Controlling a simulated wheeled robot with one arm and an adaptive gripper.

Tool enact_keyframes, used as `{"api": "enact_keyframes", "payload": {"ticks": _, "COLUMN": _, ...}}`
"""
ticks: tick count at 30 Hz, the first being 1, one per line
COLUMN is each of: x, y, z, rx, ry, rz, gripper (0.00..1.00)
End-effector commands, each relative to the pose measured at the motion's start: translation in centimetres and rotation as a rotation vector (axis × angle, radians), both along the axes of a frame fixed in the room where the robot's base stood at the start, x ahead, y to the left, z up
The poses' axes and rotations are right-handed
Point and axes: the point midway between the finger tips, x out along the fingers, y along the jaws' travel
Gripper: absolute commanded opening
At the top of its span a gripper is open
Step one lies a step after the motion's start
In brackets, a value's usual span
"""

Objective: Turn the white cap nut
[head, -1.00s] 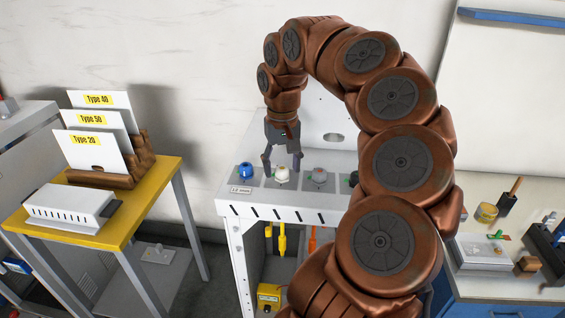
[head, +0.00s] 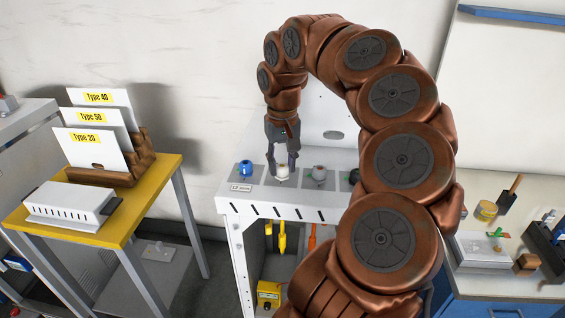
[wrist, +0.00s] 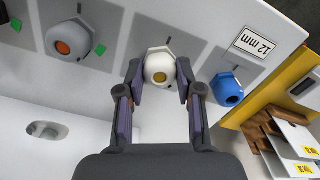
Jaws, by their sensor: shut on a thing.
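The white cap nut (head: 283,172) sits on the top of the white dispenser frame (head: 310,208), between a blue cap nut (head: 246,169) and a grey one (head: 319,173). A further dark cap nut by the grey one is partly hidden behind my arm.
The blue cap nut (wrist: 227,90) and the grey cap nut (wrist: 70,40) stand close on either side of my fingers. A "12 mm" label (wrist: 256,46) lies near the blue one. A yellow table (head: 160,200) with type cards stands left.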

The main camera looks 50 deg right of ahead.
Motion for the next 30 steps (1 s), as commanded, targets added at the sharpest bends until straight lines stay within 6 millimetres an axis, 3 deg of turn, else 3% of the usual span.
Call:
{"api": "enact_keyframes", "payload": {"ticks": 11, "x": 0.04, "y": -0.07, "z": -0.36, "rx": -0.004, "ry": -0.002, "rz": 0.103, "gripper": 0.01}}
{"api": "enact_keyframes", "payload": {"ticks": 30, "x": 0.01, "y": -0.01, "z": 0.11, "rx": -0.002, "ry": -0.002, "rz": 0.678, "gripper": 0.01}}
